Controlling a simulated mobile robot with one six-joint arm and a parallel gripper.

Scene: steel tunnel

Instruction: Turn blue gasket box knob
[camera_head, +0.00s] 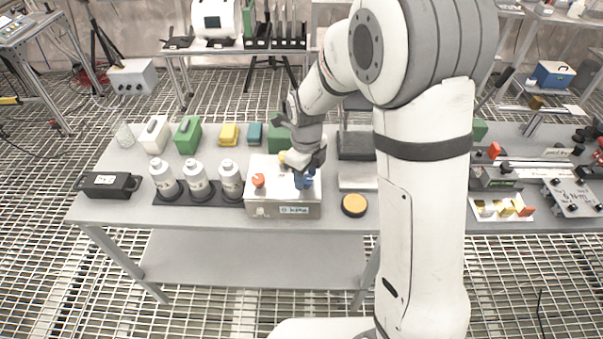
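The gasket box (272,205) is a pale grey box with a small label on its front, standing near the front edge of the table. An orange knob (258,180) is on the left of its top and a yellow knob (282,157) is farther back. The blue knob (303,181) is at the right of the top, partly hidden under my gripper (303,170). My gripper points down at the blue knob, right over it. Its fingers are small and dark here, so I cannot tell whether they touch or grip the knob.
Three white bottles (196,178) stand on a dark mat left of the box. A black case (108,185) lies at the table's left end. A yellow-topped round disc (354,205) lies right of the box. Green, yellow and teal blocks (188,136) line the back. My arm covers the table's right middle.

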